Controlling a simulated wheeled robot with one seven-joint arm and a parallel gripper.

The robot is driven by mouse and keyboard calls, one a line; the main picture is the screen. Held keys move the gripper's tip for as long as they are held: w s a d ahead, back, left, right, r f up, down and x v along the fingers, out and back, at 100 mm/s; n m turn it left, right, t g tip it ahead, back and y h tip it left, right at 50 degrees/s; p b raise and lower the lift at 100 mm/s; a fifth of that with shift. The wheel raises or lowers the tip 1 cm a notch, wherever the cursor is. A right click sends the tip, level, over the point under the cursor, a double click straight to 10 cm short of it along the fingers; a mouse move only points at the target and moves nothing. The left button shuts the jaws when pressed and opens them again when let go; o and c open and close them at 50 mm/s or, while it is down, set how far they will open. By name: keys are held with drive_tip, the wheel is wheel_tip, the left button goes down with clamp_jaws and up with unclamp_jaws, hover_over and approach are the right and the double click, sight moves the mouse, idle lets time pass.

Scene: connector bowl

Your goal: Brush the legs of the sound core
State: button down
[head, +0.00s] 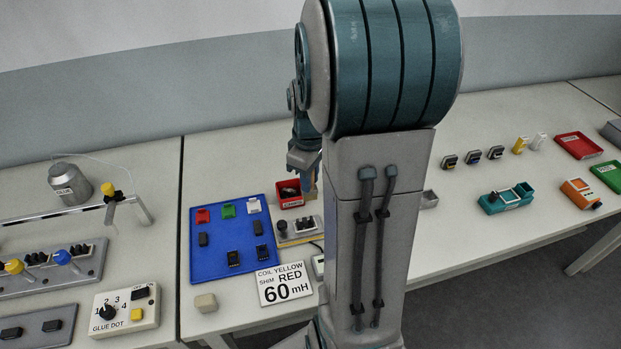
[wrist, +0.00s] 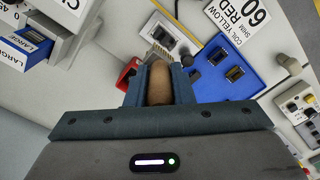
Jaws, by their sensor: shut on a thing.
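My gripper (head: 303,160) hangs over the back of the middle table, near the red bin (head: 289,193). A small fixture (head: 298,230) stands right of the mat.
Red, green (head: 228,211) and white pieces sit at the mat's back. A card (head: 284,284) reads coil yellow, shim red, 60 mH. A beige block (head: 205,303) lies near the front edge. The glue dot box (head: 126,310) stands left. Drawers labelled LARGE (wrist: 28,45) show in the wrist view.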

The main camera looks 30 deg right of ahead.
sight(308, 199)
drive_tip(key=shift+r, duration=0.2)
idle(0.5)
wheel_tip(308, 199, down, 8)
drive_tip(key=a+b, duration=0.2)
drive_tip(key=b, duration=0.4)
drive_tip(key=shift+w+a+r, duration=0.15)
drive_tip(key=shift+w+r, duration=0.05)
drive_tip(key=shift+w, duration=0.15)
drive_tip(key=shift+f+b, duration=0.65)
idle(0.6)
drive_tip(key=shift+s+d+r, duration=0.1)
drive_tip(key=shift+s+d, duration=0.1)
drive_tip(key=shift+d, duration=0.4)
drive_tip(key=shift+s+d, duration=0.15)
drive_tip(key=shift+d, duration=0.4)
drive_tip(key=shift+a, duration=0.2)
drive_tip(key=shift+w+a, duration=0.2)
drive_tip(key=shift+a, duration=0.3)
drive_tip(key=shift+w+a, duration=0.15)
drive_tip(key=shift+a, duration=0.3)
drive_tip(key=shift+d, duration=0.1)
drive_tip(key=shift+s+d, duration=0.2)
drive_tip(key=shift+d, duration=0.35)
drive_tip(key=shift+s+d, duration=0.15)
drive_tip(key=shift+d, duration=0.35)
